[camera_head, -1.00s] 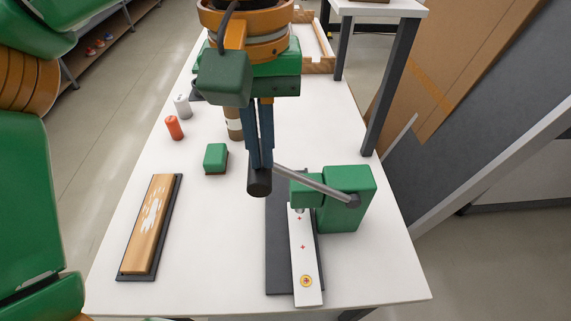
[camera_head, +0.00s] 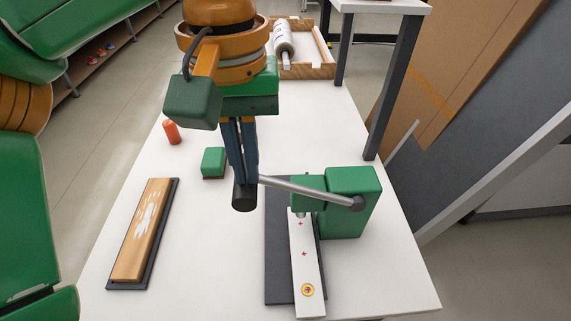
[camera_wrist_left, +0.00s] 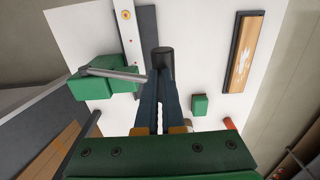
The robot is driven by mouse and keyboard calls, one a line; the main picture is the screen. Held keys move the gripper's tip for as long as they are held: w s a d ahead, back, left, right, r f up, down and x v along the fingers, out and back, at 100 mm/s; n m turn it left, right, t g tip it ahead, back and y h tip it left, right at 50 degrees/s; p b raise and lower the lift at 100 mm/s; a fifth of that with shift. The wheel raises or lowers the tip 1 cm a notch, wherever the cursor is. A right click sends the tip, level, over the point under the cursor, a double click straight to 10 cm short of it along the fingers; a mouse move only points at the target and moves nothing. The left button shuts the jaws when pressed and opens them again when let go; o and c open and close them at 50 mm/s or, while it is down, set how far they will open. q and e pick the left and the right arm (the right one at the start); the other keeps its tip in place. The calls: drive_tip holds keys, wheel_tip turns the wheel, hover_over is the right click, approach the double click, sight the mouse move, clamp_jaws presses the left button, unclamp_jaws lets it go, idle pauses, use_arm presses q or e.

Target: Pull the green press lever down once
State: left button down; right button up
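The green press (camera_head: 350,203) stands on a dark base plate (camera_head: 281,255) on the right part of the white table. Its grey metal lever (camera_head: 305,191) reaches left from the pivot, sloping slightly up to a black knob (camera_head: 244,198). My left gripper (camera_head: 243,180) comes down from above with its dark fingers close together at the knob, shut on it. The left wrist view shows the knob (camera_wrist_left: 162,57) at the fingertips (camera_wrist_left: 160,75). A white strip (camera_head: 304,260) with red crosses and a yellow-red round mark lies under the press head. My right gripper is not in view.
A wooden block on a dark tray (camera_head: 146,232) lies at the left. A green block (camera_head: 213,161) and an orange cylinder (camera_head: 171,132) stand behind it. A wooden frame (camera_head: 310,70) is at the far end. A grey-legged white stand (camera_head: 376,85) rises at the back right.

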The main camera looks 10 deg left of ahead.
use_arm(q)
drive_tip(key=shift+a+f+b, duration=0.3)
drive_tip(key=shift+f+b, duration=0.15)
drive_tip(key=shift+f, duration=0.25)
drive_tip(key=shift+s+a+f+b, duration=0.1)
drive_tip(key=shift+a+f+b, duration=0.1)
drive_tip(key=shift+f+b, duration=0.45)
drive_tip(key=shift+s+a+f+b, duration=0.1)
drive_tip(key=shift+a+f+b, duration=0.15)
drive_tip(key=shift+f+b, duration=0.4)
drive_tip(key=shift+s+a+f+b, duration=0.1)
drive_tip(key=shift+a+f+b, duration=0.2)
drive_tip(key=shift+f, duration=0.6)
drive_tip(key=shift+d, duration=0.15)
drive_tip(key=shift+f+b, duration=0.75)
drive_tip(key=shift+f, duration=0.35)
wheel_tip(320, 180, up, 17)
drive_tip(key=p, duration=2.1)
hover_over(237, 195)
drive_tip(key=w+d, duration=0.2)
drive_tip(key=w, duration=0.1)
drive_tip(key=shift+s+a+r, duration=0.1)
drive_tip(key=shift+s+a, duration=0.1)
drive_tip(key=shift+s, duration=0.05)
